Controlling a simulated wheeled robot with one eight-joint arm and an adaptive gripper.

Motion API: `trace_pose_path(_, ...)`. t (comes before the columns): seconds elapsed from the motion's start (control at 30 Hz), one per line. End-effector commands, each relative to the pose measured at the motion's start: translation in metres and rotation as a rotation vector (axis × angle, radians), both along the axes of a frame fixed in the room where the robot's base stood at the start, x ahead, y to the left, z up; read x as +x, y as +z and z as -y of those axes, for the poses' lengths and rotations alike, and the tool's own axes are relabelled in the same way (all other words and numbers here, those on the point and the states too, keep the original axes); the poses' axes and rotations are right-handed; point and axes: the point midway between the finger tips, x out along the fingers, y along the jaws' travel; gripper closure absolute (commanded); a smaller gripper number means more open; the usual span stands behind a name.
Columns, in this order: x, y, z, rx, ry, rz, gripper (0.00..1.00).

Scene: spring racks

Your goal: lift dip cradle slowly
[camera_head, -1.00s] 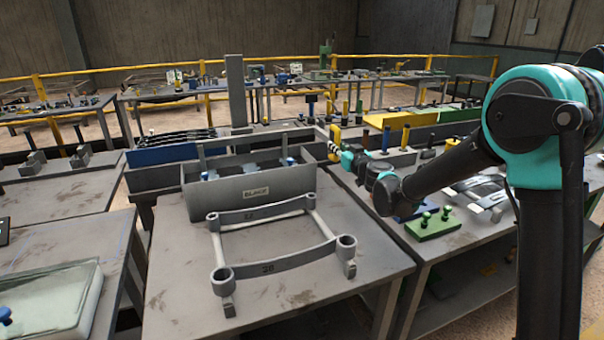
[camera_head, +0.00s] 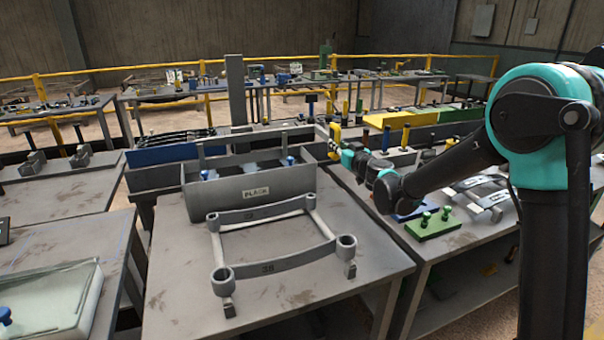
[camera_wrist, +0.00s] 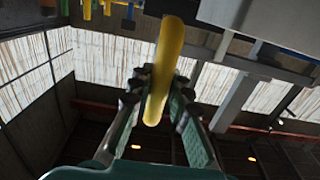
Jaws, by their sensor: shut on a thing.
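My gripper (camera_head: 338,150) is right of the grey tank marked BLACK (camera_head: 285,206), at its far right corner. In the wrist view my gripper (camera_wrist: 158,90) is shut on a yellow rounded handle (camera_wrist: 166,58), which stands up between the fingers. The yellow handle (camera_head: 335,132) also shows in the head view, partly covered by the fingers. What hangs below the handle is hidden, so I cannot tell how much of the dip cradle it carries or whether it touches anything. Blue-topped pieces (camera_head: 290,161) show inside the tank.
A grey frame with round sockets (camera_head: 285,260) lies on the near table (camera_head: 185,290). A green block with knobs (camera_head: 433,226) sits on the right table. A grey post (camera_head: 236,90) rises behind the tank. Yellow and green trays (camera_head: 400,121) stand farther back.

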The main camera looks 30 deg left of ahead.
Motion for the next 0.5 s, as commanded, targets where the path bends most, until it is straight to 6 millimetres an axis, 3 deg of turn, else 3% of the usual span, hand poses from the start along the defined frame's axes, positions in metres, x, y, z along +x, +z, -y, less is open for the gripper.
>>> trace_pose_path(0.5,0.001,0.016,0.000,0.001,-0.001,-0.001,1.00)
